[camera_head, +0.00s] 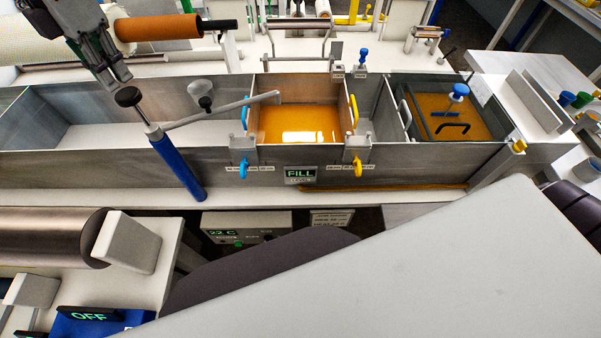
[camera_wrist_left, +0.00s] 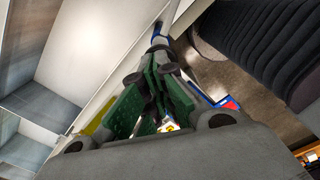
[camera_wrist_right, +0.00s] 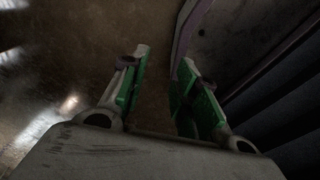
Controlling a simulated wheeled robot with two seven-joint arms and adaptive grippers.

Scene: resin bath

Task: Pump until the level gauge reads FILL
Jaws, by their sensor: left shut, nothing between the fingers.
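The level gauge (camera_head: 300,174) on the front wall of the bath shows FILL in green. The resin section (camera_head: 298,122) behind it holds a sheet of shiny orange resin. The pump (camera_head: 180,167) has a slanted blue barrel in front of the bath, a grey rod and a black knob (camera_head: 128,97). A grey spout (camera_head: 222,111) runs from it to the resin section. My left gripper (camera_head: 122,78) is shut and empty just above the knob; I cannot tell whether they touch. Its green pads show in the left wrist view (camera_wrist_left: 150,98). My right gripper (camera_wrist_right: 160,90) is open and empty over a dark floor.
Blue and yellow clamps (camera_head: 243,167) hold the dividers around the resin. A tray of orange resin with a blue-knobbed tool (camera_head: 458,92) sits at the right. A metal roller (camera_head: 45,237) and an OFF panel (camera_head: 90,314) are at lower left. My grey body part covers the lower right.

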